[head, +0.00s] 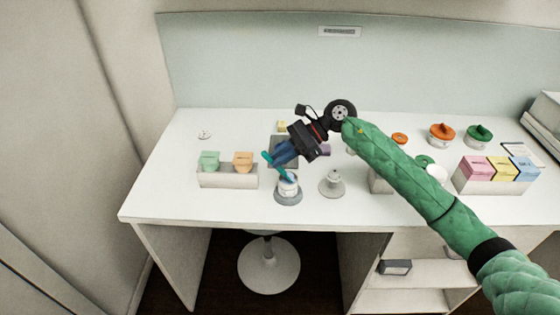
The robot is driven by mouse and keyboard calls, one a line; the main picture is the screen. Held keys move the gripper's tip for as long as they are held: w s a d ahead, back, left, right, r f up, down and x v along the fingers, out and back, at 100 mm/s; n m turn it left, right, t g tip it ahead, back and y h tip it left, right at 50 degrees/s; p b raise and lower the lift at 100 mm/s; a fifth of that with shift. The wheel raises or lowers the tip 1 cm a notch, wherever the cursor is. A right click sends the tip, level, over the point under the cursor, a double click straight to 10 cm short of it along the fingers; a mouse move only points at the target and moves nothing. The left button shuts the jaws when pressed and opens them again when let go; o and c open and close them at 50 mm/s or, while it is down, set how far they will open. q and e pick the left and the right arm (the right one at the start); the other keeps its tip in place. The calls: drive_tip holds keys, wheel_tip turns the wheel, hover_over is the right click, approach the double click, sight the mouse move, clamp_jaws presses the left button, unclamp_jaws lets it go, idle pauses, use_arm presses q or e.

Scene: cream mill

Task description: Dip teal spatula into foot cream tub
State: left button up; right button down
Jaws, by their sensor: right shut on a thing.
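My right gripper (283,154), with blue fingers, reaches in from the right and is shut on the teal spatula (269,160). The spatula is tilted, with its upper end to the left of the fingers. Its lower end is at the mouth of a small open white tub (288,190), which appears to be the foot cream tub; its label is too small to read. I cannot tell how deep the spatula's end sits inside. The tub stands on a grey round base (288,199) near the table's front edge. My left gripper is not in view.
A grey stand (332,185) is right of the tub. A holder (228,180) with green and orange packs is left. Orange-lidded (441,134) and green-lidded (478,135) tubs and a box of coloured packs (489,187) are right. The front left of the white table (160,195) is clear.

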drive_tip(key=shift+r+b, duration=0.35)
drive_tip(key=shift+r, duration=2.05)
